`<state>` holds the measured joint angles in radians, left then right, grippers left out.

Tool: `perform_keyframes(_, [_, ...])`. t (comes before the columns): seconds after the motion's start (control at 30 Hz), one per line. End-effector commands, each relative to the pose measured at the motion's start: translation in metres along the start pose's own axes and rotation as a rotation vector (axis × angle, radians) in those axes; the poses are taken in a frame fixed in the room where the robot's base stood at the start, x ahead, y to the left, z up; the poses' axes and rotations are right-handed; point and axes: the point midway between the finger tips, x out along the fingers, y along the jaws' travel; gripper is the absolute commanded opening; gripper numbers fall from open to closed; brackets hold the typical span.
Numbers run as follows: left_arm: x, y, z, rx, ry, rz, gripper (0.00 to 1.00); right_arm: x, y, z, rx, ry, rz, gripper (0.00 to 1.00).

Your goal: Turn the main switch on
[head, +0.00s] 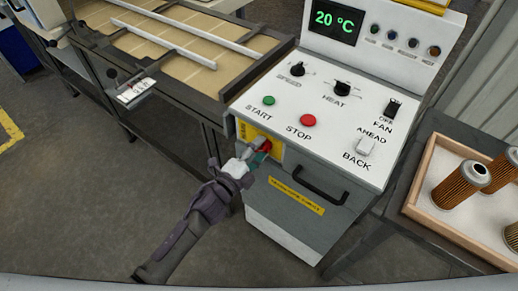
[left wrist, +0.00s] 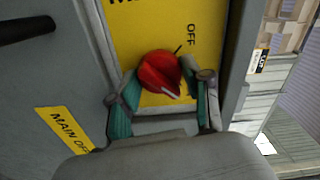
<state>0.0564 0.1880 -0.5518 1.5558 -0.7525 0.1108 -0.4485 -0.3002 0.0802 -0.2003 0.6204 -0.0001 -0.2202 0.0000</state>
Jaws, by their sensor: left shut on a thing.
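The main switch is a red rotary knob (left wrist: 159,72) on a yellow plate (left wrist: 190,22) marked OFF, on the front of the grey control cabinet. In the head view the red knob (head: 265,146) shows just beyond my fingertips. My left gripper (head: 252,158) reaches it from the lower left. In the left wrist view its two teal-padded fingers (left wrist: 160,100) stand on either side of the knob, shut on it. The knob's white mark points to the lower right, away from the OFF lettering. My right gripper is not in view.
The cabinet's sloped panel (head: 340,125) has START, STOP, SPEED, HEAT and other controls, with a display (head: 335,20) reading 20 °C. A black handle (head: 318,186) sits right of the switch. A wooden tray (head: 450,235) with filter cartridges stands at the right, a conveyor (head: 175,45) behind left.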

Motion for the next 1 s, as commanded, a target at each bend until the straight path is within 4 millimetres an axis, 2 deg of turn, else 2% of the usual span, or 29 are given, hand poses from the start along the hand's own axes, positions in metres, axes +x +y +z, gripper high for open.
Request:
perform_keyframes(0.27, [-0.001, 0.002, 0.000, 0.005, 0.000, 0.003, 0.14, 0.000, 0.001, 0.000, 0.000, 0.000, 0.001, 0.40])
perform_keyframes(0.3, [-0.001, 0.002, 0.000, 0.005, 0.000, 0.003, 0.52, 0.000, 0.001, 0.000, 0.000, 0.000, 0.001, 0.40])
perform_keyframes(0.43, [-0.001, 0.001, 0.000, 0.004, 0.000, 0.003, 0.74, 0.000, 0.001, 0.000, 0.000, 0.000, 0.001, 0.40])
perform_keyframes(0.77, [-0.002, 0.001, 0.000, 0.002, 0.000, 0.001, 0.74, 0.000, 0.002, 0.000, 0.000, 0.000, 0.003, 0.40])
perform_keyframes(0.87, [-0.010, 0.001, 0.001, 0.001, -0.001, 0.002, 0.74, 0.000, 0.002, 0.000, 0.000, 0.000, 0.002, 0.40])
perform_keyframes(1.0, [-0.035, 0.002, 0.001, 0.000, -0.002, 0.004, 0.74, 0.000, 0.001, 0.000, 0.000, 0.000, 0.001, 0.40])
